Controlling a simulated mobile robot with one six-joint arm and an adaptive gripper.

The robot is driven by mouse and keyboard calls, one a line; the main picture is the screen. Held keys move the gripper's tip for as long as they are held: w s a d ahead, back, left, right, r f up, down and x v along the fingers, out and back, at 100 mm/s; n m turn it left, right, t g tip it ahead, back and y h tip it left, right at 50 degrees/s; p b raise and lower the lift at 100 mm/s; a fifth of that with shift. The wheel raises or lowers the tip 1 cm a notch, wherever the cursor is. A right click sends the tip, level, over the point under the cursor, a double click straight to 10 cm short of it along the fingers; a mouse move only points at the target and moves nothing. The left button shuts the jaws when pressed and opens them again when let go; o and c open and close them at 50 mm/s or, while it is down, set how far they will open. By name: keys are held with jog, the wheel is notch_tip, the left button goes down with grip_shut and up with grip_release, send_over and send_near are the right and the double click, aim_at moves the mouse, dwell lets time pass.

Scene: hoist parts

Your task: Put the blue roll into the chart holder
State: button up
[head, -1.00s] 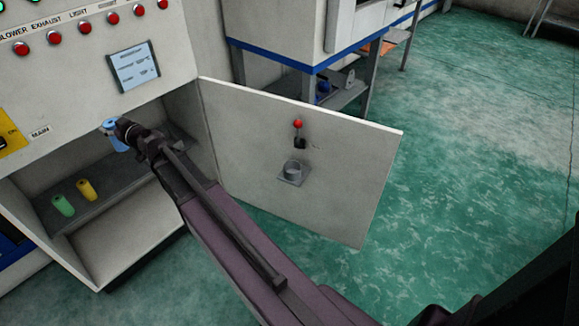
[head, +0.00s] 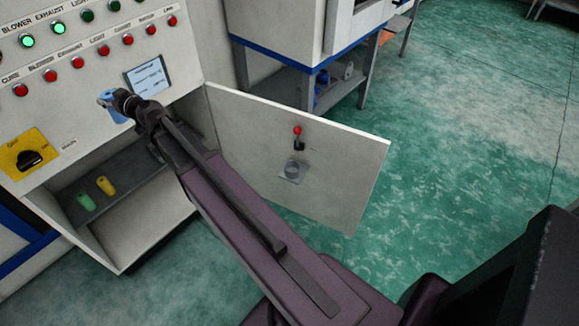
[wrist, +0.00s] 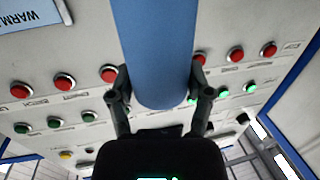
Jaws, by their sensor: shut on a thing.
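My gripper (head: 124,98) is shut on the blue roll (head: 116,112) and holds it in the air in front of the lower part of the control panel. In the wrist view the roll (wrist: 152,45) lies between the two fingers of my gripper (wrist: 160,70), its near end by the palm and its far end out of frame. A grey round cup on a square plate, which looks like the chart holder (head: 292,171), is fixed to the inner face of the open cabinet door. It is apart from my gripper, to the right.
A green roll (head: 86,202) and a yellow roll (head: 105,186) are on the cabinet shelf (head: 135,168). The open door (head: 335,178) juts out to the right, with a red-knobbed part (head: 297,135) above the cup. Panel buttons and a yellow switch plate (head: 27,154) are close by.

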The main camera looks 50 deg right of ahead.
notch_tip(320, 180, up, 20)
jog(key=p, duration=1.9)
jog(key=shift+d+r, duration=0.1)
jog(key=shift+d, duration=0.1)
